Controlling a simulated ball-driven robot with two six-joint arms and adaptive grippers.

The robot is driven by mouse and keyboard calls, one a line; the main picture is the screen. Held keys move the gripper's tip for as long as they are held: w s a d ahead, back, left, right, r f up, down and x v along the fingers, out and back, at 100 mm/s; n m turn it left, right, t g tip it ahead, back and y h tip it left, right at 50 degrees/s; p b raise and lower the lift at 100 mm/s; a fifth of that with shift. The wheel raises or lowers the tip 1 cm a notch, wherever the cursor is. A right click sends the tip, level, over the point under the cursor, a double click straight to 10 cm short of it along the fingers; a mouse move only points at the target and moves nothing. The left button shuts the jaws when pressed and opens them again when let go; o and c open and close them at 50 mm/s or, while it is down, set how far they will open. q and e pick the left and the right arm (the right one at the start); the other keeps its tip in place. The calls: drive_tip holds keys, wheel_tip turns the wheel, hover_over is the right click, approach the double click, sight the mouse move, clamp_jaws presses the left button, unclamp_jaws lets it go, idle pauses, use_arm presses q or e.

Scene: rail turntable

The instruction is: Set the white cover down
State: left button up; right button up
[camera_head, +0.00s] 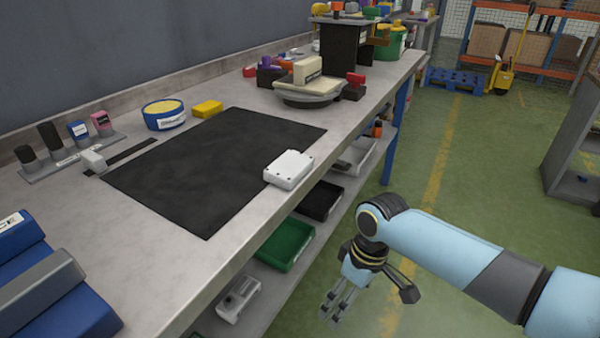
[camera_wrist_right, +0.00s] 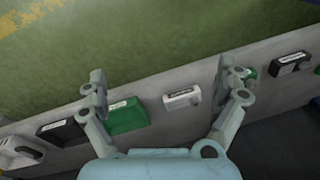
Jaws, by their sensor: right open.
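The white cover (camera_head: 288,169), a small block-like piece with dark dots on its top, rests on the right edge of the black mat (camera_head: 205,165) on the workbench. My right gripper (camera_head: 338,305) hangs in the aisle, in front of and below the bench edge, well apart from the cover. In the right wrist view, its two fingers (camera_wrist_right: 165,88) are spread with nothing held between them. The cover cannot be made out in that view. My left gripper is out of view.
Below the bench are a green bin (camera_head: 285,246), a black bin (camera_head: 319,200) and a white item (camera_head: 238,298). A turntable (camera_head: 308,90) stands farther back on the bench (camera_head: 190,256). A blue-rimmed tub (camera_head: 164,115) stands behind the mat. The mat's middle is clear.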

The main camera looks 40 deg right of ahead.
drive_tip(key=w+r+n+t+p, duration=0.1)
drive_tip(key=w+r+p, duration=0.25)
drive_tip(key=r, duration=0.75)
drive_tip(key=w+r+n+t+p, duration=0.1)
drive_tip(key=w+r+p, duration=0.3)
drive_tip(key=r, duration=0.8)
drive_tip(key=w+r+n+t+p, duration=0.1)
drive_tip(key=w+r+t+p, duration=0.1)
drive_tip(key=w+r, duration=0.65)
hover_over(290, 163)
drive_tip(key=s+d, duration=0.1)
drive_tip(key=s, duration=0.1)
wheel_tip(290, 163, down, 2)
drive_tip(key=shift+f+b, duration=0.1)
drive_tip(key=shift+b, duration=0.2)
drive_tip(key=shift+x, duration=2.75)
drive_tip(key=shift+s+f, duration=0.1)
drive_tip(key=shift+s, duration=0.15)
drive_tip(key=c, duration=1.2)
drive_tip(key=shift+c, duration=1.1)
drive_tip(key=shift+r, duration=0.2)
